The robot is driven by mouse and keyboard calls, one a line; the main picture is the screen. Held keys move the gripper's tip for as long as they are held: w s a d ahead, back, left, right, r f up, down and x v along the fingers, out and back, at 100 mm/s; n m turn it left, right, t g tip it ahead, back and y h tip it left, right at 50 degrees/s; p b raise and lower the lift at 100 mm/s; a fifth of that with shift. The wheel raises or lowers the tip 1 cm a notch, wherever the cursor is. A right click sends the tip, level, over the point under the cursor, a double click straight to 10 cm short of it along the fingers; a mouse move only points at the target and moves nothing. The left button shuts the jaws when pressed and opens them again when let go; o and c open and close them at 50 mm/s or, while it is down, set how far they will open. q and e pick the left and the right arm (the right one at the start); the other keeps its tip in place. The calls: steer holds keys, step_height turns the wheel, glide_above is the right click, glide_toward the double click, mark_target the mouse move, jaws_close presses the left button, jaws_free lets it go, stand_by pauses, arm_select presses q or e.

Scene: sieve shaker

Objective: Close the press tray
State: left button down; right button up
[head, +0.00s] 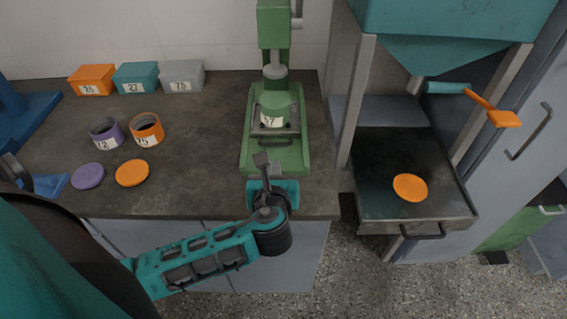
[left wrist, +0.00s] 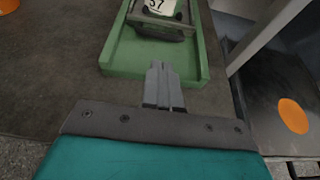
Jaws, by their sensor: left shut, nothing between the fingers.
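The green press (head: 275,30) stands on the bench, with its green base (head: 246,140) reaching toward the front edge. On the base sits a dark tray (head: 288,136) with a green container (head: 275,103) labelled 37 on it, under the press head. In the left wrist view the tray (left wrist: 164,33) and the container's label (left wrist: 160,6) show at the top. My left gripper (head: 262,160) is shut and empty over the front end of the base. Its fingers (left wrist: 158,70) point toward the tray, apparently short of it. My right gripper is not in view.
Orange, teal and grey boxes (head: 137,78) stand at the back left. Purple and orange jars (head: 147,129) and their lids (head: 88,177) lie nearer. Right of the bench, a hopper (head: 450,25) stands above a dark drawer (head: 385,180) holding an orange disc (head: 410,187).

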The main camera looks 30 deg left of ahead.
mark_target(275, 154)
arm_select(q)
steer(key=x, duration=0.8)
steer(key=shift+w+f, duration=0.15)
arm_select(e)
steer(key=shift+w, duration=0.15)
arm_select(q)
steer(key=shift+w+a, duration=0.1)
